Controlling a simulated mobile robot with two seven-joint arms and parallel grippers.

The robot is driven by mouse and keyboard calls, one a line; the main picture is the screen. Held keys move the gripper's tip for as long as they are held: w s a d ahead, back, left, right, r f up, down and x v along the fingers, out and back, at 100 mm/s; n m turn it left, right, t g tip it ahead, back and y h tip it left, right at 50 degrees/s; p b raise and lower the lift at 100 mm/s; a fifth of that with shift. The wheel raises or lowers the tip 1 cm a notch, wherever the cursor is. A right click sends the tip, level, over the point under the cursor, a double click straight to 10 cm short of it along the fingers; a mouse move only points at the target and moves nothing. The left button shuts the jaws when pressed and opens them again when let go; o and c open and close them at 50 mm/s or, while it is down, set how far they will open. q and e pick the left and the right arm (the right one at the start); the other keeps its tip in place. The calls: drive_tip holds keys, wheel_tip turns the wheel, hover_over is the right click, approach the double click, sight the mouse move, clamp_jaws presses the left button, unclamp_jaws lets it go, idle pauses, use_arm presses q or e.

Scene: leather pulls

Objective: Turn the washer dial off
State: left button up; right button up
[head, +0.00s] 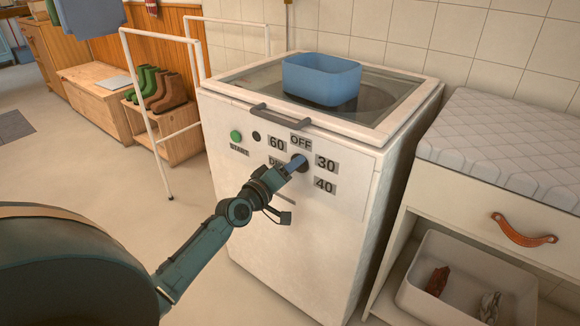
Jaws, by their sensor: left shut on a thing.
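The white washer (275,230) stands in the middle of the head view. Its front panel carries a dial (300,161) with the labels OFF (301,141) above it, 60 (277,143) to its left, and 30 (326,163) and 40 (324,186) to its right. My left gripper (296,165) reaches in from the lower left and is shut on the dial, covering much of it. The dial's pointing direction cannot be made out. A green START button (236,136) and a small dark knob (257,136) sit left of the labels. My right gripper is not in view.
A blue basin (321,80) stands on the washer's glass lid, behind a dark lid handle (281,117). A white rack (157,125) stands to the left. At right is a cushioned bench (500,150) with a leather pull (524,232) and a bin (465,285).

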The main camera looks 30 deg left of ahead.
use_arm(q)
drive_tip(key=shift+a+n+p, duration=0.1)
drive_tip(key=shift+n+p, duration=0.2)
drive_tip(key=shift+n, duration=3.1)
drive_tip(key=o, duration=1)
drive_tip(key=shift+f, duration=0.1)
